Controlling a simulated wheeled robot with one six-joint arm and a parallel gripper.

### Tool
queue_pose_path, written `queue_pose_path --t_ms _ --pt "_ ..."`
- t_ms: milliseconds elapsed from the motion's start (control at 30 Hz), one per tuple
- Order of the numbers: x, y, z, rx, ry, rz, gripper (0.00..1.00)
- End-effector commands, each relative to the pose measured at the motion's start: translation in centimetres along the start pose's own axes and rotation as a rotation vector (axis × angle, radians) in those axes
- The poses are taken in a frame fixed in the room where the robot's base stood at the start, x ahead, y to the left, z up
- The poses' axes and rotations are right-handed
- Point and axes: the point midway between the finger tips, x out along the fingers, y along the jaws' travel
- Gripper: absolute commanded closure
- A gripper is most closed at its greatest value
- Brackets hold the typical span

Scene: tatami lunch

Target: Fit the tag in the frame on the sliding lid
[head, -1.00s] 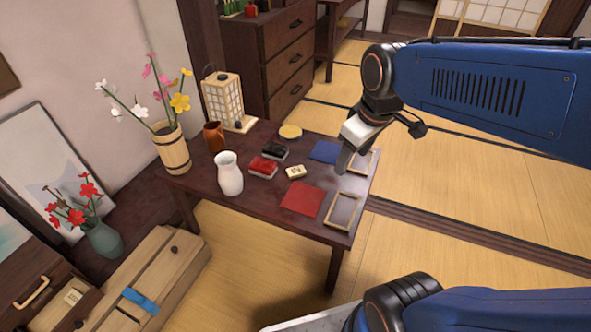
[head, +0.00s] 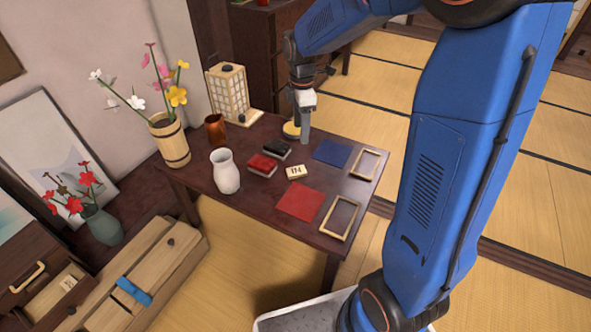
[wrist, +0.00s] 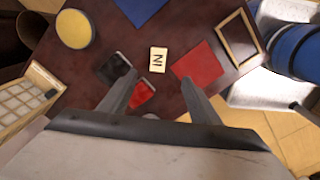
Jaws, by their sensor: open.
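A small cream tag (head: 295,172) with dark marks lies flat in the middle of the low dark table; it also shows in the wrist view (wrist: 158,60). Two empty light-wood frames lie at the table's right end, a far one (head: 377,154) and a near one (head: 328,221). I cannot tell which part is the sliding lid. My gripper (head: 304,135) hangs above the table's far side, beyond the tag. In the wrist view its two fingers (wrist: 157,80) are apart, with nothing between them; the tag shows beyond their tips.
A red square (head: 299,201), a blue square (head: 332,152), black (head: 277,149) and red (head: 262,166) boxes, a white vase (head: 226,172), a brown cup (head: 215,130) and a yellow disc (head: 290,130) share the table. A lantern (head: 229,92) stands behind. A wooden box (head: 170,250) is on the floor.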

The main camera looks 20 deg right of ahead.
Motion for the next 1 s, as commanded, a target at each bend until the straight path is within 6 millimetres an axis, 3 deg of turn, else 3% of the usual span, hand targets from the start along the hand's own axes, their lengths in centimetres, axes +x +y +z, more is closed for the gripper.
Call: queue_pose_path --t_ms 267,800,1000 --pt "2.1 0.9 -0.4 -0.056 -0.002 -0.016 0.43" --pt "11.3 0.7 -0.4 -0.053 -0.002 -0.017 0.43" --pt "13.0 0.7 -0.4 -0.053 -0.002 -0.014 0.43"
